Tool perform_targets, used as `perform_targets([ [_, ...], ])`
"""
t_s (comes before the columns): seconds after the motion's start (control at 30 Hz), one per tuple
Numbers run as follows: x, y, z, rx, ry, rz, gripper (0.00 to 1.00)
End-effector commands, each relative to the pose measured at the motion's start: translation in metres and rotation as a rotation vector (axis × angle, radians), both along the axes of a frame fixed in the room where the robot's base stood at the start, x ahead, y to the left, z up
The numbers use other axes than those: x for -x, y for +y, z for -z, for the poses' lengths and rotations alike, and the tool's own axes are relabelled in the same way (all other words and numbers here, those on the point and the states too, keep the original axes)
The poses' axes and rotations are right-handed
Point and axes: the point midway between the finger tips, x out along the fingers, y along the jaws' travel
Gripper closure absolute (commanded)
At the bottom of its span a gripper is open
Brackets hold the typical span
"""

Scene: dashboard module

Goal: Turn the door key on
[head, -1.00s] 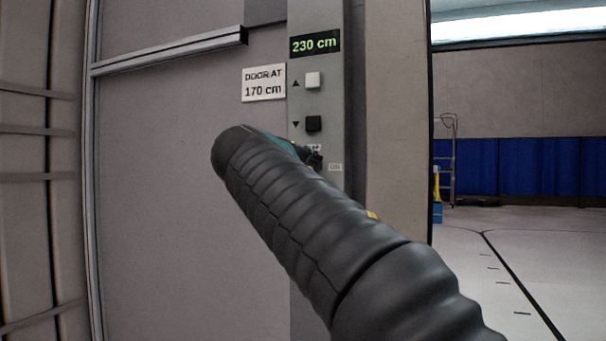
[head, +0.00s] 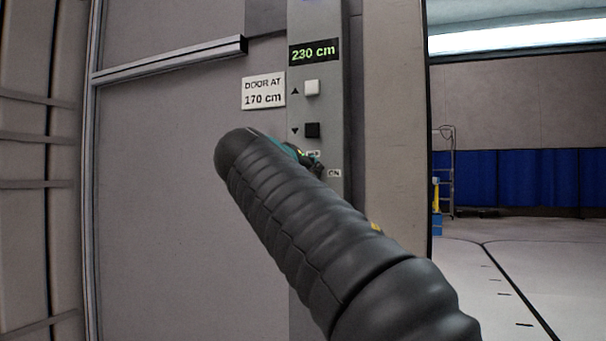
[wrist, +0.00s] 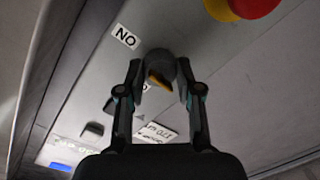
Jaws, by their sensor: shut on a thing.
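The door key (wrist: 160,79) shows in the wrist view as a small orange-yellow piece slanting in a dark round switch (wrist: 158,62) on the grey panel. My gripper (wrist: 161,84) has one finger on each side of it and is shut on the key. An ON label (wrist: 125,36) appears upside down to the upper left of the switch. A second label is mostly hidden by the left finger. In the head view, my gripper (head: 312,165) is at the panel beside the ON label (head: 335,173), largely hidden behind my arm. The key cannot be made out there.
The panel has a green 230 cm display (head: 314,50), a white up button (head: 312,87) and a black down button (head: 312,130). A DOOR AT 170 cm sign (head: 263,91) is to their left. A red button (wrist: 254,6) is near the switch. Open floor lies right.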

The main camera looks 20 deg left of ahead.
Motion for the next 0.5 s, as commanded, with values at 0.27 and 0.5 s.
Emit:
perform_targets([
  [0.27, -0.0002, 0.0006, 0.0019, 0.001, 0.004, 0.001, 0.4],
  [0.5, 0.0005, 0.0007, 0.0007, 0.001, 0.001, 0.0, 0.4],
])
